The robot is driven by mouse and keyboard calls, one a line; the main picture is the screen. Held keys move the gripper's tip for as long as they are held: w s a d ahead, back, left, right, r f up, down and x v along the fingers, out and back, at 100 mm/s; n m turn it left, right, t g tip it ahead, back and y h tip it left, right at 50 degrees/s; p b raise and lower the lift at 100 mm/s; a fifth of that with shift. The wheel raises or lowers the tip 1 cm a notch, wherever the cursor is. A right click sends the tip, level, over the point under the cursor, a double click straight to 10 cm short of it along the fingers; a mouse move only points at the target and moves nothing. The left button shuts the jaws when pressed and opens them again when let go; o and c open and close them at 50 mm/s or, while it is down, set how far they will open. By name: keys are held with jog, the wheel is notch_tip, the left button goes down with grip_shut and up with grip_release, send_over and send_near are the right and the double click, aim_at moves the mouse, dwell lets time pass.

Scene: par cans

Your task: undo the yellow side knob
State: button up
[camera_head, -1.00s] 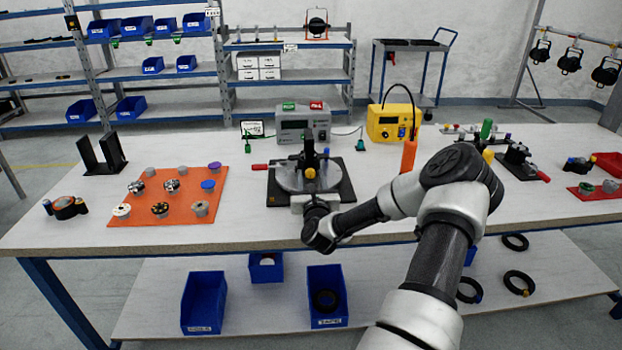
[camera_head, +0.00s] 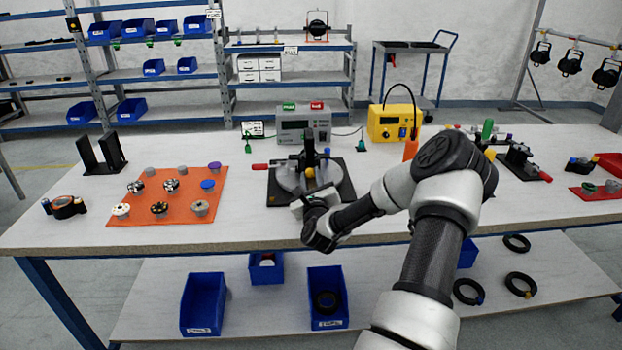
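The yellow side knob (camera_head: 310,172) is a small spot low on a dark upright clamp (camera_head: 309,150). The clamp stands over a round grey plate (camera_head: 287,180) on a black base (camera_head: 346,190) in the middle of the bench. A small blue knob (camera_head: 326,151) shows just right of the upright. My gripper (camera_head: 308,195) is at the front edge of the round plate, just in front of the yellow knob. Its fingers are too small and too hidden to show whether they are open or touch the knob.
A red-handled toggle clamp (camera_head: 260,167) juts out left of the plate. An orange mat (camera_head: 180,185) with several knobs lies at left. A grey tester (camera_head: 303,125) and a yellow unit (camera_head: 394,123) stand behind. Bare bench (camera_head: 245,215) lies between the mat and my gripper.

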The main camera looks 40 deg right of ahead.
jog(key=o, duration=0.4)
jog(key=shift+c, duration=0.2)
jog(key=p+v, duration=0.2)
jog(key=v, duration=1.5)
jog(key=shift+s+a, duration=0.15)
